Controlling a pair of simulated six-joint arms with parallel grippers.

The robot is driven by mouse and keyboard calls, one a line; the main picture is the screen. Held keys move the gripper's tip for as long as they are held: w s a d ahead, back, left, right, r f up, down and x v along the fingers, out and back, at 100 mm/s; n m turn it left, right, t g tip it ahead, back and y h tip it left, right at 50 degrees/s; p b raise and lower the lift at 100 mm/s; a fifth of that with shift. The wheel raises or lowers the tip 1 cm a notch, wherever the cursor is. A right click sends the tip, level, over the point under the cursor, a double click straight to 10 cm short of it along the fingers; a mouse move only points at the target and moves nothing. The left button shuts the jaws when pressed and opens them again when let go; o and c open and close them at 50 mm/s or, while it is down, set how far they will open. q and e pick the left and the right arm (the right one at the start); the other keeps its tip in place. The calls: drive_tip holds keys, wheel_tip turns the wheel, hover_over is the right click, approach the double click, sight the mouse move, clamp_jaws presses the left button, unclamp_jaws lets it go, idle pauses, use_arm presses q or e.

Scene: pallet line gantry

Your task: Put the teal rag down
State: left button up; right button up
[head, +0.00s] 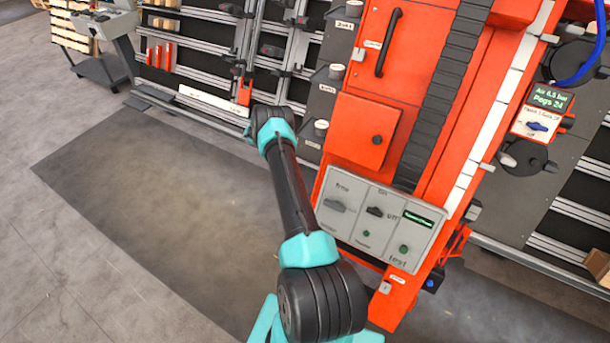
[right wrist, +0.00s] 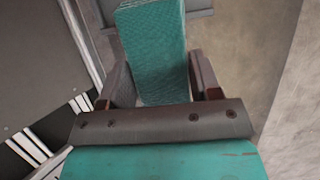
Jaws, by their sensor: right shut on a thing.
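The teal rag (right wrist: 152,45) shows in the right wrist view as a textured, folded block. My right gripper (right wrist: 163,85) is shut on it, with one dark finger on each side. The head view shows one of my arms but neither gripper's fingers, and I cannot see the rag there. My left gripper is not in view.
In the head view, an orange machine (head: 367,130) with a grey control panel (head: 375,255) stands close beside my arm. Behind are racks with rails (head: 200,62) and a grey cart (head: 100,68) at the far left. A dark floor mat (head: 160,190) lies clear.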

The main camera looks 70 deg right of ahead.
drive_tip(key=s, duration=0.3)
drive_tip(key=s+a, duration=0.1)
drive_tip(key=s, duration=0.6)
drive_tip(key=shift+s+a, duration=0.1)
drive_tip(key=shift+a, duration=0.3)
drive_tip(key=shift+s, duration=0.3)
drive_tip(key=shift+s+a+f, duration=0.1)
drive_tip(key=shift+s+f, duration=0.15)
drive_tip(key=shift+w+f, duration=0.1)
drive_tip(key=shift+f, duration=1.4)
drive_tip(key=shift+f, duration=0.15)
drive_tip(key=o, duration=1)
